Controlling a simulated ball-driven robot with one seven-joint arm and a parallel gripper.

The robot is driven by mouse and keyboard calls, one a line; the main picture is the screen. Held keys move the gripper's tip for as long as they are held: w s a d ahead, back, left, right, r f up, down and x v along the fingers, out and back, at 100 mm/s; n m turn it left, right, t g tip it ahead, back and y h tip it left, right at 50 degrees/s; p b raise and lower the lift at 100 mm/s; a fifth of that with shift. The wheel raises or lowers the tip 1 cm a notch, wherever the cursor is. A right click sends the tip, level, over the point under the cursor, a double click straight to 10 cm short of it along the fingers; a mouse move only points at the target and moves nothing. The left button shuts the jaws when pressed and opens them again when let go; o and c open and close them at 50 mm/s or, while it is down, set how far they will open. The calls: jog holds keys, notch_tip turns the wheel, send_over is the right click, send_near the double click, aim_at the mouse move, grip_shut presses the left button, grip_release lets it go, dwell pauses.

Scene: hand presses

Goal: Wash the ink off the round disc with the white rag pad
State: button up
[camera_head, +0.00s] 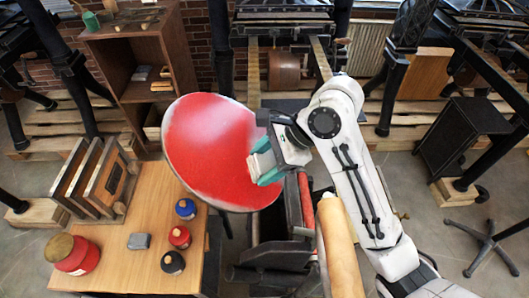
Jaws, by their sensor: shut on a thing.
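The round disc (205,150) stands tilted in the middle of the view. Most of its face is covered in red ink, with paler, whitish patches along the upper edge and lower left. My gripper (262,165) is at the disc's right side, with its teal fingers close to the inked face. It is shut on a pale pad, the white rag pad (254,163), which shows only as a small sliver at the disc. The arm hides part of the disc's right edge. I cannot tell how firmly the pad touches the disc.
A wooden table (120,240) at lower left holds a red can (75,257), several small ink jars (180,237), a grey block (139,241) and upright wooden frames (95,180). A wooden shelf (135,90) stands behind. A tan roller (340,245) lies below my arm.

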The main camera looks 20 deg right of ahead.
aim_at(232, 114)
jog(key=shift+s+a, duration=0.3)
jog(key=shift+s, duration=0.6)
jog(key=shift+s+a, duration=0.25)
jog(key=shift+s, duration=0.6)
jog(key=shift+w+d, duration=0.85)
jog(key=shift+w, duration=1.75)
jog(key=shift+w+d, duration=0.8)
jog(key=shift+w, duration=1.85)
jog(key=shift+w+d, duration=0.85)
jog(key=shift+w, duration=1.75)
jog(key=shift+w+a+r, duration=0.65)
jog(key=shift+a+r, duration=0.15)
jog(key=shift+a, duration=0.15)
jog(key=shift+w+a+r, duration=0.6)
jog(key=shift+a+r, duration=0.15)
jog(key=shift+a, duration=0.2)
jog(key=shift+w+a+r, duration=0.25)
jog(key=shift+a+r, duration=0.25)
jog(key=shift+r, duration=0.05)
